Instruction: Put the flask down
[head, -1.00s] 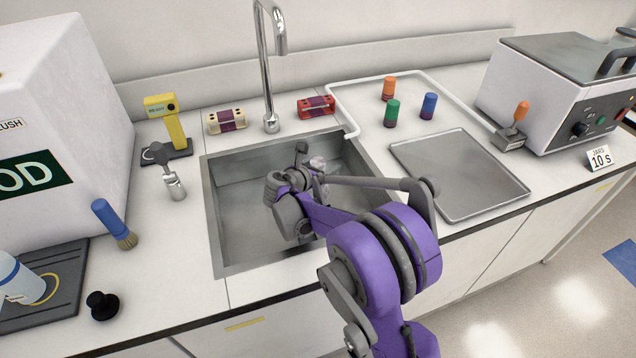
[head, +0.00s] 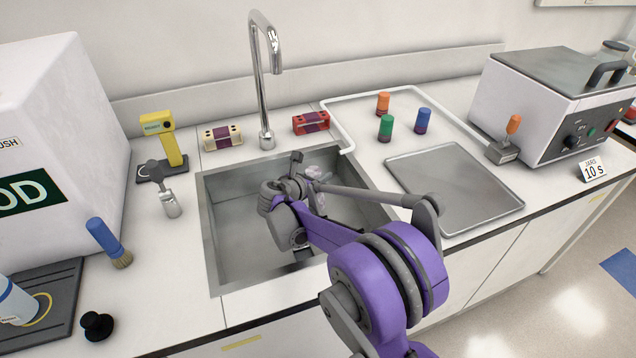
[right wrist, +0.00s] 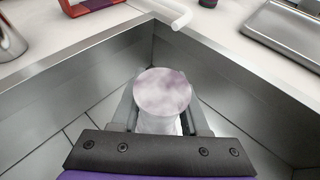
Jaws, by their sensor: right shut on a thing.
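The flask (right wrist: 163,95) shows in the right wrist view as a pale, cloudy, round-topped vessel between my fingers. In the head view only a small glassy part of the flask (head: 318,172) shows past my wrist. My right gripper (right wrist: 163,122) is shut on it, over the metal sink (head: 235,262). The flask's lower end is hidden, so I cannot tell whether it touches the sink floor. My left gripper is not in view.
A faucet (head: 265,90) rises behind the sink. Right of it lie a metal tray (head: 455,185) and orange, green (head: 385,128) and blue capped vials. A boxy machine (head: 545,105) stands far right. A brush (head: 108,243) and a black stopper (head: 97,325) are at left.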

